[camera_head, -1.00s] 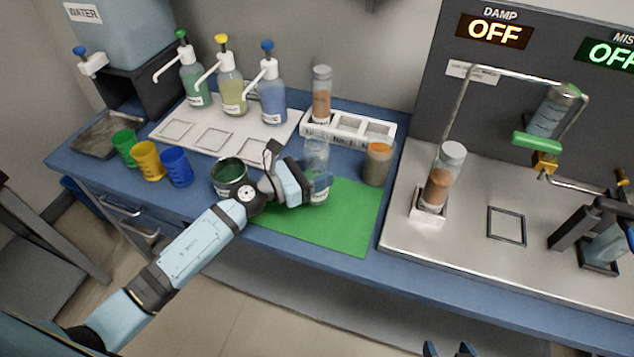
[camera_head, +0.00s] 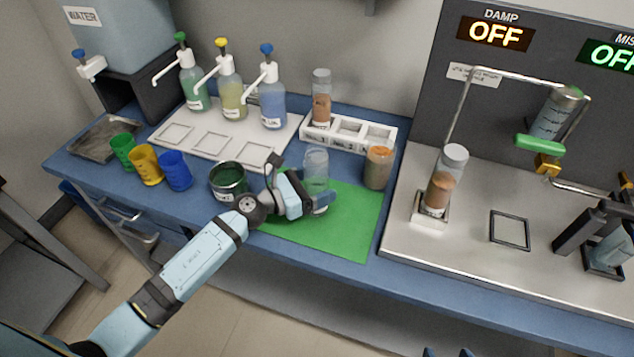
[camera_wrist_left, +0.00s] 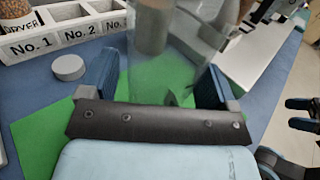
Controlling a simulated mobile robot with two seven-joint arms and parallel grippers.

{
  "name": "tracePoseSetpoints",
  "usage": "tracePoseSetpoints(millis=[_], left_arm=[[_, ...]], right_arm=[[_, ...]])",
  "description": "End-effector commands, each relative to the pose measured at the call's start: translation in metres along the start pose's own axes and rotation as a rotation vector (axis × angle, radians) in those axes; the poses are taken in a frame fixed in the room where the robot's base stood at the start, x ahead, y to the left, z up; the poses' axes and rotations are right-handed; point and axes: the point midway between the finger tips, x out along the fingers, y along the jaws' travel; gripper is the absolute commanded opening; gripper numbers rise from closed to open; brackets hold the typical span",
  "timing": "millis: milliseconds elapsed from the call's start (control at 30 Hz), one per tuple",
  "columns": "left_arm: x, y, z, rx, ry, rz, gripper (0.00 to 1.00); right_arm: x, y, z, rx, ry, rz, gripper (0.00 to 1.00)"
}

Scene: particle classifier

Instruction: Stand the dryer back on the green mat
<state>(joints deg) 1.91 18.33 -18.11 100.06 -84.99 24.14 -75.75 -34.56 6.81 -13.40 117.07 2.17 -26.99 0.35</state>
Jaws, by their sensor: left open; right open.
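The dryer (camera_head: 316,163), a clear cylinder that looks empty, stands on the green mat (camera_head: 345,235) and looks upright. My left gripper (camera_head: 312,203) is low around it, with the fingers open on either side. In the left wrist view the clear wall of the dryer (camera_wrist_left: 165,65) fills the space between the blue fingers; whether they touch it I cannot tell. Its base is partly hidden by the gripper. My right gripper (camera_wrist_left: 302,114) is open and empty at the right of the left wrist view, apart from the mat.
A white numbered rack (camera_head: 347,132) holds a bead-filled cylinder (camera_head: 321,98). A jar of orange-brown contents (camera_head: 378,168) stands right of the dryer, a dark green pot (camera_head: 229,181) left. A grey cap (camera_wrist_left: 68,67) lies between rack and mat. The mat's front is clear.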

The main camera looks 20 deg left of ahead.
Motion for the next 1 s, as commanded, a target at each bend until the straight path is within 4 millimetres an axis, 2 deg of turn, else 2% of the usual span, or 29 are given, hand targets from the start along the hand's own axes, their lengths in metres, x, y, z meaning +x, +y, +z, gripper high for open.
tracePoseSetpoints(millis=[100,167,433,600,800,1000], left_arm=[[-0.002,0.000,0.004,-0.001,0.001,0.000,0.83],[-0.011,0.000,0.001,0.000,0.003,0.001,0.83],[-0.070,0.000,0.000,0.000,0.003,0.001,0.83],[-0.100,0.000,0.000,-0.001,0.003,0.000,0.83],[-0.118,0.000,0.003,0.001,0.001,0.000,0.83],[-0.120,0.000,0.004,0.000,0.000,0.000,0.83]], right_arm=[[-0.003,0.000,-0.004,-0.003,0.004,0.000,0.72],[-0.001,0.000,-0.001,-0.003,0.006,0.000,0.72],[0.004,0.001,0.012,0.002,-0.014,-0.002,0.72],[0.006,0.001,0.012,0.001,-0.009,-0.002,0.72],[0.005,0.001,0.005,-0.001,0.009,-0.001,0.72],[0.006,-0.001,0.004,0.001,0.010,-0.002,0.72]])
